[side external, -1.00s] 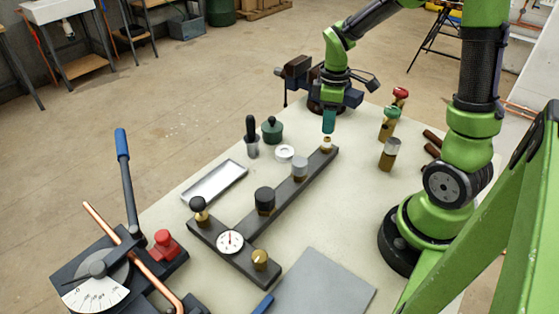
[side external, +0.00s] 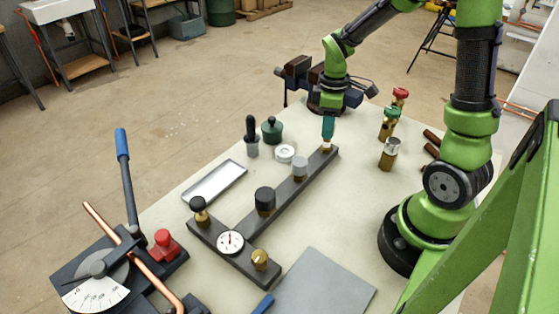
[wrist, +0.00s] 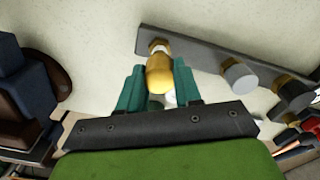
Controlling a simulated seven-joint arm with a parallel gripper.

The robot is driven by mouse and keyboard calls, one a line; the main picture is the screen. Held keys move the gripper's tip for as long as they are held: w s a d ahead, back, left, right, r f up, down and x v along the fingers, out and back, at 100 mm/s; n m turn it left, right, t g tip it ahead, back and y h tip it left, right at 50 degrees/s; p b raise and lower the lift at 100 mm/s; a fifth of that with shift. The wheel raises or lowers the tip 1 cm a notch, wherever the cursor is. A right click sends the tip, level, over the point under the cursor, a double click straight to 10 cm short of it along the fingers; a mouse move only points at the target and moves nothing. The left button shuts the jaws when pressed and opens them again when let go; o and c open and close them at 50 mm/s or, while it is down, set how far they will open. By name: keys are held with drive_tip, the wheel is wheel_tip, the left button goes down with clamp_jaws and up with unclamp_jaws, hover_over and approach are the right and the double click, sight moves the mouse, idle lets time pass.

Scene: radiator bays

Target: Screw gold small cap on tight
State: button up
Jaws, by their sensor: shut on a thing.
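The gold small cap (wrist: 160,75) is between the two teal fingers of my gripper (wrist: 158,82) in the wrist view. My gripper (side external: 327,138) is shut on it and points down over the far end of the dark bar (side external: 282,192). The cap lines up with a small brass fitting with a white part (wrist: 159,47) on the bar; the fitting also shows in the side view (side external: 326,149). The cap meets or nearly meets the fitting; how far it is screwed on cannot be told. The fingers hide the cap in the side view.
On the bar are a grey cap (side external: 300,167), a black cap (side external: 265,198) and a gauge (side external: 230,242). A white ring (side external: 285,152), green pot (side external: 271,130) and tray (side external: 215,181) lie left. Brass valves (side external: 389,154) stand right. A vise (side external: 310,82) is behind.

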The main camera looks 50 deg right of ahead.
drive_tip(key=shift+f, duration=1.1)
idle(0.4)
drive_tip(key=o, duration=1.1)
drive_tip(key=shift+r, duration=0.1)
wheel_tip(320, 180, up, 17)
drive_tip(key=shift+f, duration=0.15)
